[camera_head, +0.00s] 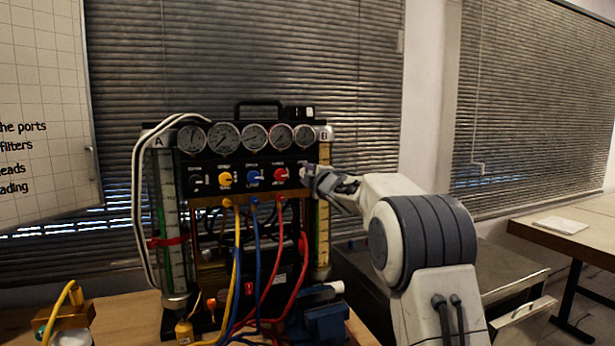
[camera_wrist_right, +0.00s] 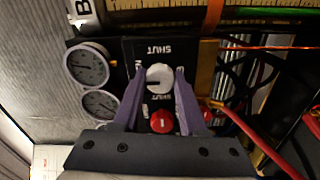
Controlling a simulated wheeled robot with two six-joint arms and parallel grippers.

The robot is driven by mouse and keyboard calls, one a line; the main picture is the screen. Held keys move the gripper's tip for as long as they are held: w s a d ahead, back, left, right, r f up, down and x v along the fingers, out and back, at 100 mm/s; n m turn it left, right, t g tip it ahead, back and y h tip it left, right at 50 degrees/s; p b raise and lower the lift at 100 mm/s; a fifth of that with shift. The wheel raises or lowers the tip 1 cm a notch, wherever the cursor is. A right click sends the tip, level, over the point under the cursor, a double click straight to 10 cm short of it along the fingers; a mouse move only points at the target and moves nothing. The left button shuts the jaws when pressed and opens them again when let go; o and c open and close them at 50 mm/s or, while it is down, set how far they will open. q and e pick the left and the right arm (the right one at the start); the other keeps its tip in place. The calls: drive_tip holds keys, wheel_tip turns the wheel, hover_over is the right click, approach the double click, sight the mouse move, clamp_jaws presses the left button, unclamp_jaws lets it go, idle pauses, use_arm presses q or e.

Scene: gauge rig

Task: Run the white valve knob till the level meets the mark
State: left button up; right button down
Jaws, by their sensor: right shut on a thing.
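The white valve knob (camera_wrist_right: 159,78) is on the black panel at its upper right, with "SHUT" lettering around it in the right wrist view. My right gripper (camera_head: 312,174) is shut on the knob, its two purple-grey fingers on either side of it. In the head view the gripper mostly hides the knob. Gauge tube A (camera_head: 172,215) stands at the left with a green strip and a red band (camera_head: 166,242) around it. Gauge tube B (camera_head: 323,235) stands at the right, its upper part partly behind my gripper. I cannot read the liquid level. My left gripper is not in view.
Beside the white knob are red (camera_head: 281,175), blue (camera_head: 253,177) and yellow (camera_head: 225,179) knobs, under a row of dial gauges (camera_head: 255,137). Yellow, blue and red hoses hang in front of the rig. A blue vise-like block (camera_head: 325,322) stands at the lower right.

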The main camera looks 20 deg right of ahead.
drive_tip(key=shift+a, duration=0.1)
drive_tip(key=shift+c, duration=2.2)
unclamp_jaws()
drive_tip(key=s+b, duration=0.3)
drive_tip(key=s, duration=0.7)
drive_tip(key=shift+s+d, duration=0.25)
